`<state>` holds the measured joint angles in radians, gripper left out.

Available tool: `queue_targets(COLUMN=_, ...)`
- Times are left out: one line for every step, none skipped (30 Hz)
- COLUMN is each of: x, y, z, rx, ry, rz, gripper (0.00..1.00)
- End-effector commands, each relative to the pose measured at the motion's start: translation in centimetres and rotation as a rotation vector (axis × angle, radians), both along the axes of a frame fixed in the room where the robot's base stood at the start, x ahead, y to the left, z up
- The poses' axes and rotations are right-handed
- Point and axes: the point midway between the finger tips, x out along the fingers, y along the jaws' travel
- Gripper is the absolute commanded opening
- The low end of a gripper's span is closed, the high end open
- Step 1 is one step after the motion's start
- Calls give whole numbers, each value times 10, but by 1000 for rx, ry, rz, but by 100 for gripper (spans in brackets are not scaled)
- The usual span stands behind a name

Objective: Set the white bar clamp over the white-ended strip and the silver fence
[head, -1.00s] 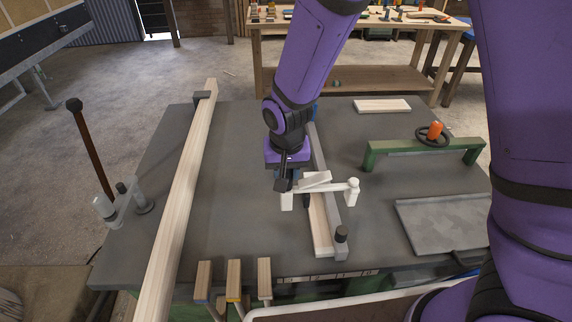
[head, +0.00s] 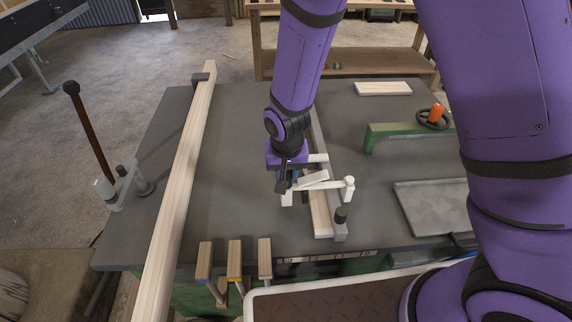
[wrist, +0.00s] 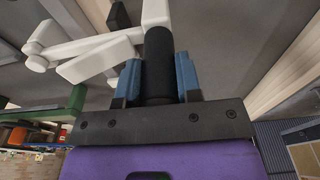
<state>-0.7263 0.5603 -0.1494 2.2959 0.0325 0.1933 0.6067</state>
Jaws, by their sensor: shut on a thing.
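The white bar clamp (head: 329,187) is in my gripper (head: 287,182), crosswise to the strip and fence. Its right end lies beyond the fence in the head view, its left end beside the strip. I cannot tell whether it touches them. In the wrist view, my blue gripper fingers (wrist: 158,80) are shut on the clamp's black handle (wrist: 159,55), and its white arm (wrist: 90,48) extends left. The pale strip (head: 321,218) lies along the silver fence (head: 319,135) on the dark table. My gripper and the clamp hide part of both.
A small white piece (head: 318,158) shows behind my gripper, unclear what. A long plank (head: 183,165) lies left. A green bracket (head: 385,132) and grey plate (head: 430,205) are right. Several wooden handles (head: 235,255) stand at the front edge.

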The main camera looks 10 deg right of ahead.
Motion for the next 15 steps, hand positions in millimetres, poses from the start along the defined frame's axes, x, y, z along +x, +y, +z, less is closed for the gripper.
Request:
queue_targets(x=0, y=0, z=-4, rx=0, ry=0, rz=0, gripper=0)
queue_targets(x=0, y=0, z=-5, rx=0, ry=0, rz=0, gripper=0)
queue_targets(x=0, y=0, z=-8, rx=0, ry=0, rz=0, gripper=0)
queue_targets(x=0, y=0, z=-10, rx=0, ry=0, rz=-1, gripper=0)
queue_targets(x=0, y=0, z=-11, rx=0, ry=0, rz=-1, gripper=0)
queue_targets(x=0, y=0, z=-14, rx=0, ry=1, rz=-1, gripper=0)
queue_targets(x=0, y=0, z=-16, rx=0, ry=1, rz=-1, gripper=0)
queue_targets(x=0, y=0, z=-18, rx=0, ry=0, rz=-1, gripper=0)
queue_targets(x=0, y=0, z=-20, rx=0, ry=0, rz=-1, gripper=0)
queue_targets(x=0, y=0, z=-22, rx=0, ry=0, rz=0, gripper=0)
queue_targets(x=0, y=0, z=-23, rx=0, ry=0, rz=0, gripper=0)
queue_targets(x=0, y=0, z=-25, rx=0, ry=0, rz=0, gripper=0)
queue_targets(x=0, y=0, z=-26, rx=0, ry=0, rz=0, gripper=0)
queue_targets(x=0, y=0, z=-28, rx=0, ry=1, rz=0, gripper=0)
queue_targets(x=0, y=0, z=-29, rx=0, ry=0, rz=0, gripper=0)
